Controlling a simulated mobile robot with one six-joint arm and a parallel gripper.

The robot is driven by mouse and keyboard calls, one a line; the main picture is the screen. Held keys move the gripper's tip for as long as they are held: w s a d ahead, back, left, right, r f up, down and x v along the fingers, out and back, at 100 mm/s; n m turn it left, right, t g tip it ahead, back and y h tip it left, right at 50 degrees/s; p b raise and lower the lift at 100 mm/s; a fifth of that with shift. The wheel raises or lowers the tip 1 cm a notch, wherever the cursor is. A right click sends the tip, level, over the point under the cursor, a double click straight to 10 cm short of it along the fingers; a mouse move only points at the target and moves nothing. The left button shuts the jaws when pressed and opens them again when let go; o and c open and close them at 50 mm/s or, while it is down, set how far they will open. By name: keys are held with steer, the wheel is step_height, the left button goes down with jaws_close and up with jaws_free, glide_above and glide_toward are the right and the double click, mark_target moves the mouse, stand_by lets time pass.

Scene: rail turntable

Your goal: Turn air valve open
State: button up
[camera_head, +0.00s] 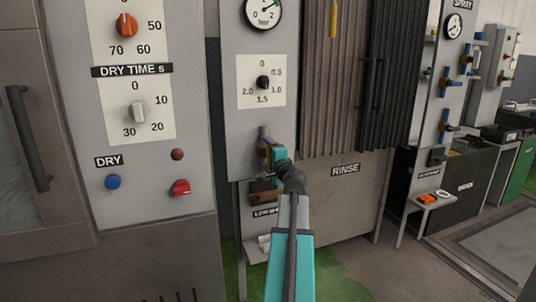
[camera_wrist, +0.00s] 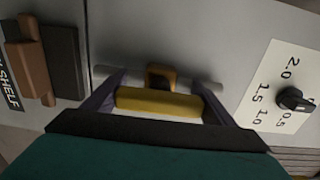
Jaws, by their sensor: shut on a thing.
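The air valve's yellow lever (camera_wrist: 158,102) shows in the wrist view, in front of a short grey pipe (camera_wrist: 108,71) on the grey panel. An orange-brown bracket (camera_wrist: 161,76) sits behind the lever. The lever lies roughly parallel to the pipe. My gripper (camera_wrist: 158,98) has one purple finger at each end of the lever and is shut on it. In the head view my gripper (camera_head: 266,149) is at the lower part of the narrow rinse panel, below the pressure dial; there it largely hides the valve.
A pressure selector knob (camera_head: 263,82) and a gauge (camera_head: 263,12) are above the valve. A brown block (camera_head: 262,191) by the low shelf is just below. The dry panel (camera_head: 195,205) stands left, and ribbed dark curtains (camera_head: 335,90) hang right.

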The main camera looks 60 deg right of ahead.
steer(key=shift+f, duration=0.1)
steer(key=o, duration=1)
steer(key=shift+o, duration=0.2)
steer(key=shift+s+a, duration=0.1)
steer(key=shift+a, duration=0.05)
steer(key=v, duration=1.1)
steer(key=b+v, duration=0.2)
steer(key=b, duration=0.4)
steer(key=shift+s+b, duration=0.1)
steer(key=shift+b, duration=0.25)
steer(key=shift+s+a+b, duration=0.1)
steer(key=shift+s+b, duration=0.05)
steer(key=shift+b, duration=0.2)
